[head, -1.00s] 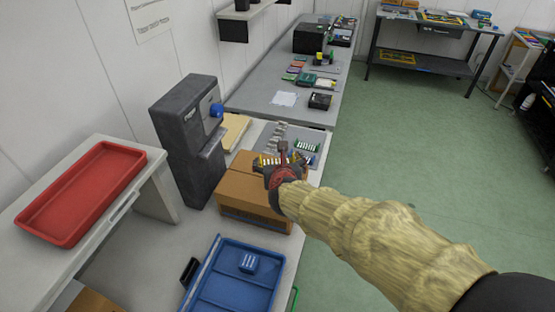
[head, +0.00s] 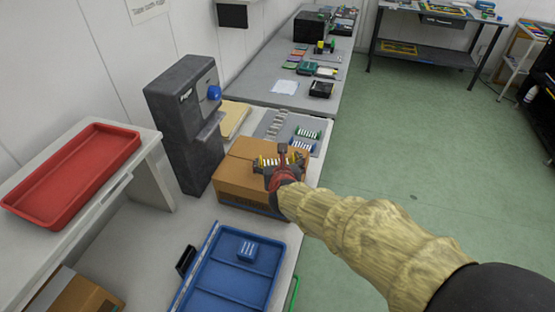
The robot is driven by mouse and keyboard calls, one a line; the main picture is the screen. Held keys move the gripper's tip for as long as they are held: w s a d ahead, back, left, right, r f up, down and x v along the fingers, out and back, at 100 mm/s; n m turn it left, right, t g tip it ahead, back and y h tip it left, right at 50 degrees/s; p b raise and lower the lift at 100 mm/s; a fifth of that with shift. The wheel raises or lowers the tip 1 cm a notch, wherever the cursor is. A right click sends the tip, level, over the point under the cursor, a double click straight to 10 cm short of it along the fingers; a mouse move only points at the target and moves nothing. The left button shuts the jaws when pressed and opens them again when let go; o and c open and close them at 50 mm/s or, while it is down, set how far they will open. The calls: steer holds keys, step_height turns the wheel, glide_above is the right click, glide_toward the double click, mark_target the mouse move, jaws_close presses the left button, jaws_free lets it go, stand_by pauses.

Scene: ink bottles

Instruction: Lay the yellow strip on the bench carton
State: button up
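The bench carton (head: 238,183) is a closed brown cardboard box on the near bench. The yellow strip (head: 266,162), with a row of small pale bottles, shows over the carton's top at the fingers of my gripper (head: 284,160). My gripper appears shut on the strip's right part. The red and dark gripper body hides some of the strip and of the carton's right side. I cannot tell whether the strip touches the carton's top.
A grey mat (head: 276,124) with green and blue bottle strips lies behind the carton. A dark machine (head: 190,125) with a blue knob stands left. A blue tray (head: 230,292) lies in front. A red tray (head: 120,132) sits on the side shelf.

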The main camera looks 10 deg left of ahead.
steer(key=shift+f+b, duration=0.6)
steer(key=shift+b, duration=0.15)
stand_by(0.4)
steer(key=o, duration=0.7)
steer(key=shift+o, duration=0.2)
